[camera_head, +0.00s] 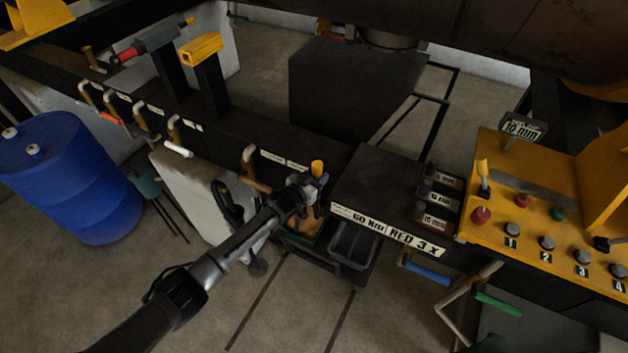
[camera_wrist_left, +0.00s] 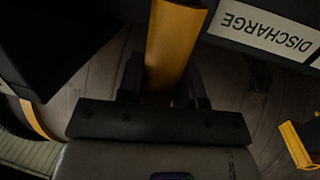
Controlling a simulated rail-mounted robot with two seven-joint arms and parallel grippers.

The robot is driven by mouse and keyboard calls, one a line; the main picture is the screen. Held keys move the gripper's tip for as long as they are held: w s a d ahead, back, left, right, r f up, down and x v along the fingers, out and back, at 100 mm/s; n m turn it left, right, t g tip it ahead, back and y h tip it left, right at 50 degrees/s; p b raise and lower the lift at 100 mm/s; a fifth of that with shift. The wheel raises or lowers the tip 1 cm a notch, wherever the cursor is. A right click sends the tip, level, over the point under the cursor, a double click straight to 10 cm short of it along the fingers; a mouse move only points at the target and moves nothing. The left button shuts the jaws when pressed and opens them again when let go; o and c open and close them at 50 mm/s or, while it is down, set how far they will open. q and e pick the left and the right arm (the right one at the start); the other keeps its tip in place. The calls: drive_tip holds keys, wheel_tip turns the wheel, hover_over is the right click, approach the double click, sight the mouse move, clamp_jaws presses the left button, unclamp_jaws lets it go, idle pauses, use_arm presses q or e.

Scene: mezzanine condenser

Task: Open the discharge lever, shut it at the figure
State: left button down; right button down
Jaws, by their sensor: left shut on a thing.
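The discharge lever is a yellow bar (camera_wrist_left: 172,45) in the left wrist view, standing between the fingers of my left gripper (camera_wrist_left: 160,90). Its yellow top (camera_head: 317,167) shows just above my left gripper (camera_head: 308,186) in the head view; the rest is hidden by the gripper. The gripper is shut on the lever. A white DISCHARGE label (camera_wrist_left: 268,30) is on the dark surface beside it. A small sign reading about 10 mm (camera_head: 524,128) stands on the yellow console (camera_head: 500,160). My right gripper is not in view.
A dark bin (camera_head: 353,243) and a tray with orange-brown contents (camera_head: 301,232) lie below the left gripper. A dark box top (camera_head: 385,195) with printed labels stands to its right. A blue drum (camera_head: 70,180) stands at the left. Several pale handles line the dark beam.

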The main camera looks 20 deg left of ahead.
use_arm(q)
drive_tip(key=shift+a+f, duration=0.1)
drive_tip(key=shift+f, duration=0.15)
drive_tip(key=c, duration=0.8)
unclamp_jaws()
drive_tip(key=shift+w+r, duration=0.15)
drive_tip(key=shift+w, duration=0.1)
drive_tip(key=shift+s, duration=0.1)
drive_tip(key=b+v, duration=0.1)
drive_tip(key=v, duration=1.2)
drive_tip(key=shift+s+r, duration=0.2)
drive_tip(key=shift+s, duration=0.1)
